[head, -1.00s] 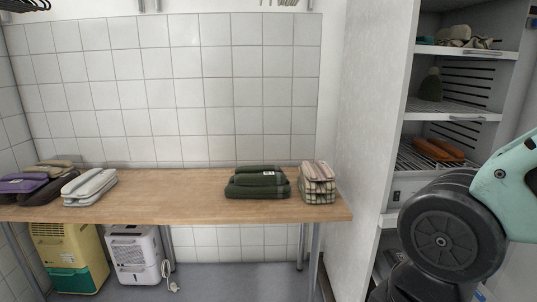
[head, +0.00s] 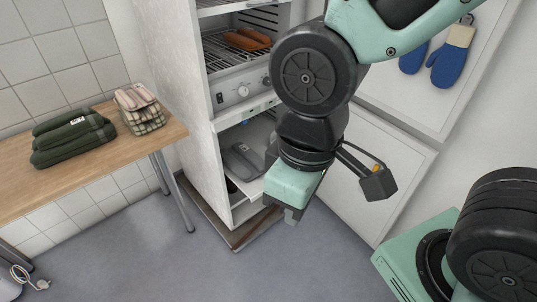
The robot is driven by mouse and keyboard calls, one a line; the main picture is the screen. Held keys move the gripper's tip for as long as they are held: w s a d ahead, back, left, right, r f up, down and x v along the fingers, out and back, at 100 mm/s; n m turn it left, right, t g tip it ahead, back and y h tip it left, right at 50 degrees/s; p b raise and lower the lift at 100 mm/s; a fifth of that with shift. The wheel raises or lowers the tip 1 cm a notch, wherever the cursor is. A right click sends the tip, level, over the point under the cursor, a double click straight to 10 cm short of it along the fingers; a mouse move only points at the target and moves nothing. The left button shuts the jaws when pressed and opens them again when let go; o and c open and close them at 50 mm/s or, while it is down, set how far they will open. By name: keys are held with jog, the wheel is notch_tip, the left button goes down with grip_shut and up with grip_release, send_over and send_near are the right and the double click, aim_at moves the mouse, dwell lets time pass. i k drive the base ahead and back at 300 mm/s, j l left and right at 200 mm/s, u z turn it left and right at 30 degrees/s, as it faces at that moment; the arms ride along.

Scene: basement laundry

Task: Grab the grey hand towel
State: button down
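A grey folded cloth (head: 241,160), which looks like the grey hand towel, lies on a low shelf of the open white cabinet (head: 180,85). Its right end is partly hidden behind my arm. My gripper (head: 335,196) hangs in front of the cabinet's lower right side, to the right of the cloth and apart from it in the picture.
Orange-brown folded cloths (head: 247,39) lie on a wire rack higher in the cabinet. A wooden table (head: 90,168) at left holds a dark green stack (head: 72,137) and a checked cloth (head: 139,107). Blue mitts (head: 449,62) hang at right. Grey floor (head: 160,255) is clear in front.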

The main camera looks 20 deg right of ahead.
aim_at(243, 161)
jog(key=i+j+z, duration=0.1)
jog(key=j, duration=0.25)
jog(key=i+j+z, duration=0.1)
jog(key=j, duration=0.3)
jog(key=i+j+z, duration=0.1)
jog(key=i+j, duration=0.15)
jog(key=j, duration=0.15)
jog(key=i+j+z, duration=0.15)
jog(key=j, duration=0.25)
jog(key=i+j+z, duration=0.1)
jog(key=j, duration=0.3)
jog(key=j+z, duration=0.1)
jog(key=j, duration=0.35)
jog(key=i, duration=0.05)
